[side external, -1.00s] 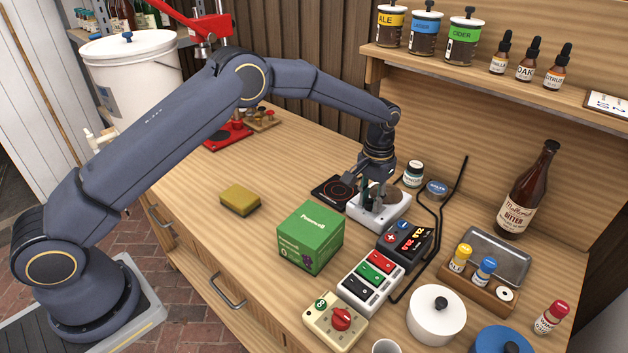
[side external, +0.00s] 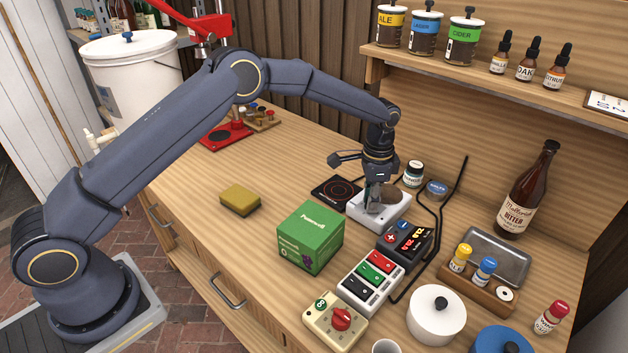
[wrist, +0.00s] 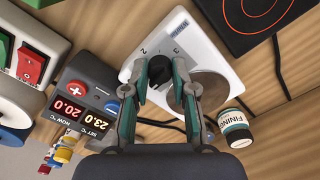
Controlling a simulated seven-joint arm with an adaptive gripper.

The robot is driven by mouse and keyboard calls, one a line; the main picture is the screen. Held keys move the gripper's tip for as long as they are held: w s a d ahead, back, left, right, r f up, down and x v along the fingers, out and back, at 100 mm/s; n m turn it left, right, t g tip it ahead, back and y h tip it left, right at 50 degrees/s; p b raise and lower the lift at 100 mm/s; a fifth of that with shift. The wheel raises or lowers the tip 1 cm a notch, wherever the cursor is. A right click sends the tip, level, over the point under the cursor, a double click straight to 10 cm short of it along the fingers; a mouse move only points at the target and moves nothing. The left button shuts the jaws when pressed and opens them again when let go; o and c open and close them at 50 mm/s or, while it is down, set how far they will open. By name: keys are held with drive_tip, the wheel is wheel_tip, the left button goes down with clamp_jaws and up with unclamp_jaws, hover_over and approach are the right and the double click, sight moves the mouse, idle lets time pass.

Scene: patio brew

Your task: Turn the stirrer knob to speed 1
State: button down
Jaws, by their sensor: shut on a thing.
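The stirrer (side external: 392,219) is a white box with a round grey-brown plate on top. It also shows in the wrist view (wrist: 204,50). Its black stirrer knob (wrist: 159,78) sits between my fingertips, with the marks 2 and 3 printed beyond it. My gripper (wrist: 160,70) points down over the stirrer and is shut on the knob. In the side view my gripper (side external: 373,204) hides the knob. Which mark the knob points to cannot be told, and the mark 1 is not visible.
A black hotplate (side external: 335,193) lies just left of the stirrer. A temperature controller (side external: 405,243) with red digits stands in front. A green box (side external: 310,238), a switch strip (side external: 352,291) and a small finings jar (side external: 413,174) are close by. Black cables run at the right.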

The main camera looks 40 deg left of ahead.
drive_tip(key=shift+m, duration=0.3)
drive_tip(key=shift+r, duration=0.1)
drive_tip(key=c, duration=0.9)
unclamp_jaws()
wheel_tip(320, 180, up, 12)
drive_tip(key=shift+f, duration=0.1)
